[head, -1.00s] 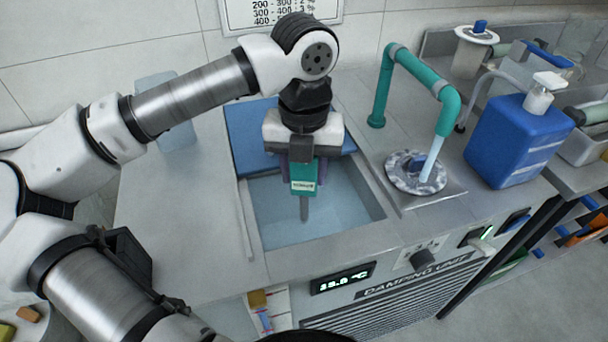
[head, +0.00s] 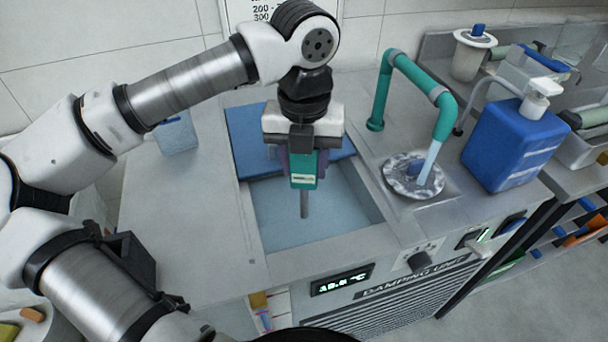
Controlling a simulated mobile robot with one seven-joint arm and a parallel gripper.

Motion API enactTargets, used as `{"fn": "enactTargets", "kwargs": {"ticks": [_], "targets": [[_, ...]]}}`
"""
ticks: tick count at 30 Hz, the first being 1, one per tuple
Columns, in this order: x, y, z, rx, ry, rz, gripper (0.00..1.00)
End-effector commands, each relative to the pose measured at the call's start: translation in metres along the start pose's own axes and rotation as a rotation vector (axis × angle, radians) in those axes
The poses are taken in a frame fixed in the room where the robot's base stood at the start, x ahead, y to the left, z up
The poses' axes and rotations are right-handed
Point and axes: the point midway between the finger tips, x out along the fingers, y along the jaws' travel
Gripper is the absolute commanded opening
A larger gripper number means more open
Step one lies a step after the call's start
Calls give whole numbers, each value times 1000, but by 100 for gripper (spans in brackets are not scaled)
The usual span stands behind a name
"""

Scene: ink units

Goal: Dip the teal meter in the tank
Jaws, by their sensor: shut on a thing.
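My gripper (head: 303,163) is shut on the teal meter (head: 304,180), above the tank. The meter hangs upright with its grey probe (head: 304,206) pointing down. The probe's lower end shows against the pale blue water in the tank (head: 352,190); I cannot tell whether it touches the water. The tank is a rectangular opening in the grey counter of the damping unit, with a blue panel (head: 245,130) at its back left, behind my gripper.
A teal pipe (head: 444,112) arches over a round drain (head: 400,172) to the right of the tank. A blue bottle (head: 512,145) with a white pump stands farther right. A pale translucent container (head: 178,136) stands at the back left. The counter left of the tank is clear.

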Motion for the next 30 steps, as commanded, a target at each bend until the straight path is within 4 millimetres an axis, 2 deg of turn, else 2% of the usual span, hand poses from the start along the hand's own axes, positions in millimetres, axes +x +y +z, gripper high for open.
{"fn": "enactTargets", "kwargs": {"ticks": [1,24,30], "targets": [[-9,0,0,-1,-1,1,17],[-86,0,0,-2,0,1,17],[-97,0,0,0,0,1,17]]}}
